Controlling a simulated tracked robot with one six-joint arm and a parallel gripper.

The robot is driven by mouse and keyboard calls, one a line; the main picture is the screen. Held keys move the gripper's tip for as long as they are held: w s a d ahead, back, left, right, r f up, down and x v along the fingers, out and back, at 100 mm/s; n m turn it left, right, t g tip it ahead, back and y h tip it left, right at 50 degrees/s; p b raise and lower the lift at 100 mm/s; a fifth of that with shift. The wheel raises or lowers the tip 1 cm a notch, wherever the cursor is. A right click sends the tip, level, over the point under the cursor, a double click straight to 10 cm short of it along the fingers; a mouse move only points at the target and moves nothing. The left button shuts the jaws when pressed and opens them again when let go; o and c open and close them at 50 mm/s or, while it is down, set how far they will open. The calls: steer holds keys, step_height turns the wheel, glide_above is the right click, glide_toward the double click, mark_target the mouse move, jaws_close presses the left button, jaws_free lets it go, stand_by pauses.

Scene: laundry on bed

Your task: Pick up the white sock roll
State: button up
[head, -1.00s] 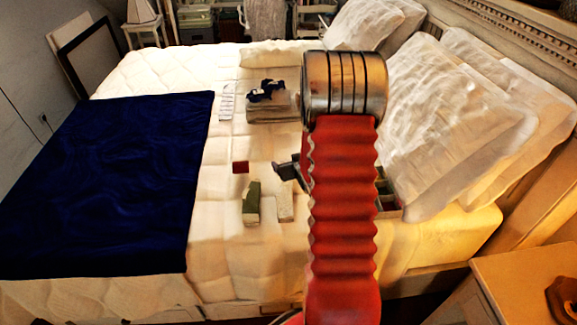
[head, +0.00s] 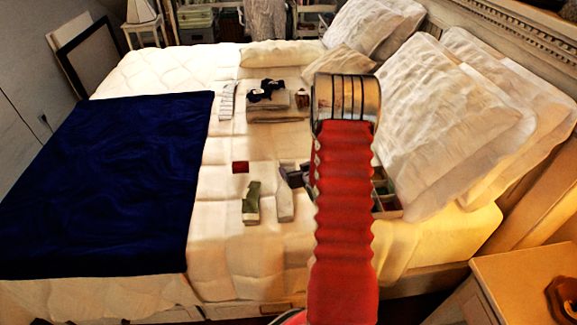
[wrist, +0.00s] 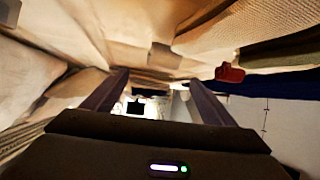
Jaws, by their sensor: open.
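A pale, upright-looking bundle (head: 285,203), which looks like the white sock roll, is on the bed right of a green sock bundle (head: 251,203) in the head view. In the wrist view, a large ribbed off-white cloth (wrist: 225,25) at the upper right seems to be the same bundle, close up. The green one (wrist: 285,52) shows beside it. My gripper (wrist: 160,77) is open, with nothing between its fingers. In the head view only a dark part of it (head: 293,174) shows just beyond the pale bundle; my red arm hides the rest.
A small red item (head: 240,167) lies beyond the green bundle. A divided box (head: 402,212) is partly behind my arm. Pillows (head: 440,130) crowd the right; a blue blanket (head: 105,180) covers the left.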

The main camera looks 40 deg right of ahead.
mark_target(289, 164)
steer(key=shift+x, duration=3.1)
steer(key=shift+a+x, duration=0.15)
steer(key=shift+x, duration=1.15)
steer(key=shift+a+x, duration=0.1)
steer(key=shift+x, duration=1.15)
steer(key=shift+f, duration=0.1)
steer(key=c, duration=1.1)
